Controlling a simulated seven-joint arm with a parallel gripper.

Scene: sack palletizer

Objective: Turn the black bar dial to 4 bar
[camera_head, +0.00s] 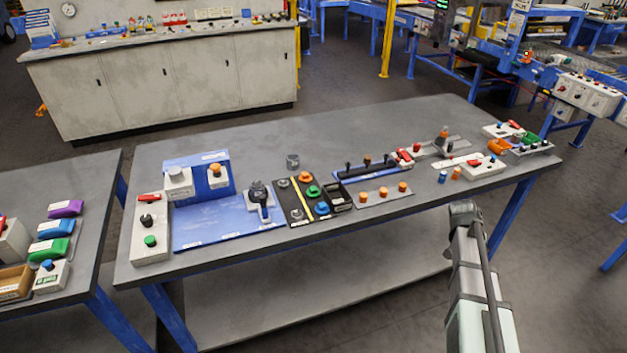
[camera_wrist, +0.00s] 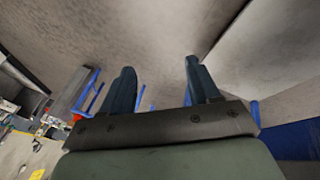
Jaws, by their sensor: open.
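In the head view, a black knob (camera_head: 147,220) sits on a pale panel (camera_head: 150,246) at the left end of the grey workbench, between a red switch and a green button. A black-topped device with a blue lever (camera_head: 262,204) stands farther right on a blue plate. Scale marks are too small to read, so I cannot tell for certain which is the bar dial or its setting. My gripper (camera_wrist: 158,82) is open and empty in the wrist view, its two dark fingers apart and pointing away from the bench. My arm rises at the lower right, in front of the bench.
The grey workbench (camera_head: 405,128) also holds a black board with coloured knobs (camera_head: 308,198), orange knobs (camera_head: 382,192) and several small devices at right. Another table (camera_head: 88,172) with coloured boxes stands at left. A pale cabinet (camera_head: 190,80) is behind. Space above the bench is clear.

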